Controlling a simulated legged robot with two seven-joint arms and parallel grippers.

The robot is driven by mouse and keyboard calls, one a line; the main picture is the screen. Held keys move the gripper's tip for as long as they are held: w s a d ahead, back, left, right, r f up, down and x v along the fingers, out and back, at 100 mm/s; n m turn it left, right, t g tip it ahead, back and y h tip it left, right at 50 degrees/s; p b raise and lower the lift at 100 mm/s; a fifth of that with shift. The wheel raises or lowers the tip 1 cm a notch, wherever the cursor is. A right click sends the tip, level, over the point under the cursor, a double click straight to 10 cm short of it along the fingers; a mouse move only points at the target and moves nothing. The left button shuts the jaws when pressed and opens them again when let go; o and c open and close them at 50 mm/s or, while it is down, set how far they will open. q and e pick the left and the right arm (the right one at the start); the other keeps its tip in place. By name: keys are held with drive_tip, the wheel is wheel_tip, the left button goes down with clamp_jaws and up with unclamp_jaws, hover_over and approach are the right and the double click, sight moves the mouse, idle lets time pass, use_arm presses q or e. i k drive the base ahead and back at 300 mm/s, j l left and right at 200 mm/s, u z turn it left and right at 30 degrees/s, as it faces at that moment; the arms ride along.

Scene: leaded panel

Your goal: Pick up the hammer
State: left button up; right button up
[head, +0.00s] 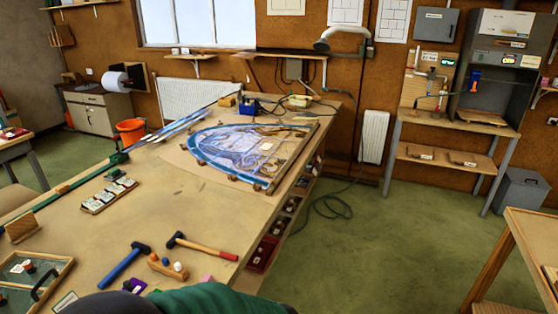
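Two hammers lie on the near part of the wooden workbench (185,212). One hammer (122,266) has a blue handle pointing to the lower left and a dark head at its upper right end. The other hammer (204,247) has a dark head at the left and a wooden handle with a red section, pointing right towards the bench's edge. They lie apart, each flat on the bench. Neither of my grippers is in view. A dark and green rounded shape at the bottom edge covers part of the near bench.
A small wooden piece with round knobs (168,268) lies just below the hammers. A glass-bottomed tray (38,262) is at the left. A leaded panel (240,152) lies farther back. The bench top between panel and hammers is mostly clear. Shelves (268,250) sit under the right edge.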

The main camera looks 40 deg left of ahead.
sight(176, 238)
drive_tip(key=i+j+u, duration=0.3)
drive_tip(key=i+u, duration=0.15)
drive_tip(key=i, duration=0.2)
drive_tip(key=i+u, duration=0.45)
drive_tip(key=i, duration=0.2)
drive_tip(key=i+l+u, duration=0.15)
drive_tip(key=i+u, duration=0.3)
drive_tip(key=i, duration=0.2)
drive_tip(key=i+j+u, duration=0.15)
drive_tip(key=i+u, duration=0.2)
drive_tip(key=u, duration=1.6)
drive_tip(key=j+z, duration=0.15)
drive_tip(key=z, duration=0.35)
drive_tip(key=k+j+z, duration=0.1)
drive_tip(key=z, duration=0.35)
drive_tip(key=k+j+z, duration=0.15)
drive_tip(key=z, duration=0.35)
